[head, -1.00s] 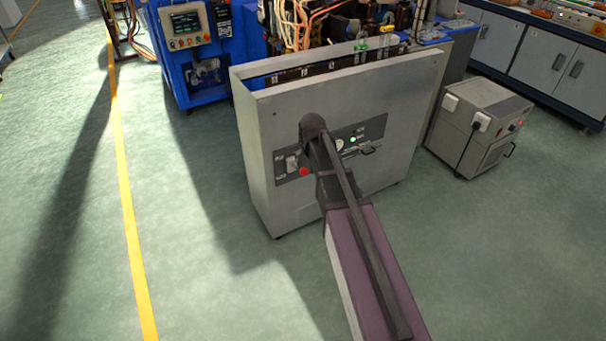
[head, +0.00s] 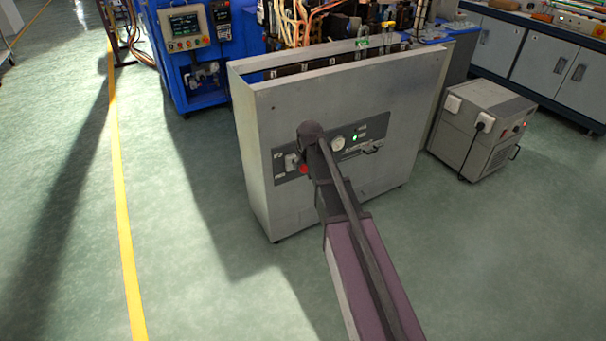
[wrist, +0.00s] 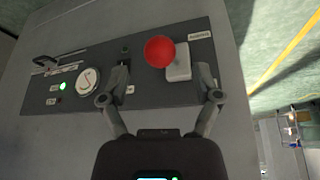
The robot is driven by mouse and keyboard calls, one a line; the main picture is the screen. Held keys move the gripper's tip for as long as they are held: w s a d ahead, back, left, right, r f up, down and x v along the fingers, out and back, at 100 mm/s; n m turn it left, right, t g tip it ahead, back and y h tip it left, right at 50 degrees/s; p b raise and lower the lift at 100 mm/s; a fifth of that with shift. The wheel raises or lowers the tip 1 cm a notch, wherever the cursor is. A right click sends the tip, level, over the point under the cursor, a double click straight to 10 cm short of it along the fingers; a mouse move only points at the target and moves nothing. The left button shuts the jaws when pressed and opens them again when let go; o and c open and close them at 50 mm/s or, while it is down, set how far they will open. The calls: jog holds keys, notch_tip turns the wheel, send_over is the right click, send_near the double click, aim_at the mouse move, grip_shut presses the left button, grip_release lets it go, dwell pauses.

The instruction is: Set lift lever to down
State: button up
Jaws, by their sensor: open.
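A red ball knob (wrist: 159,52) stands out from a pale block (wrist: 178,64) on the dark control panel (wrist: 140,88). It also shows in the head view (head: 304,169), partly beside my arm. I take it as the lift lever's knob, but the labels are too small to read. My gripper (wrist: 165,78) is open, with one finger on each side of the knob and block in the wrist view. Nothing is between the fingertips that I can see gripped; contact cannot be told. In the head view my arm's end hides the fingers.
The panel is on a grey cabinet (head: 300,110). A grey box unit (head: 485,125) stands to the right. The floor in front is clear.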

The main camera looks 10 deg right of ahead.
aim_at(304, 167)
jog(key=shift+b+x, duration=1.65)
jog(key=shift+x, duration=0.45)
grip_shut()
jog(key=shift+a, duration=0.25)
jog(key=shift+d, duration=0.25)
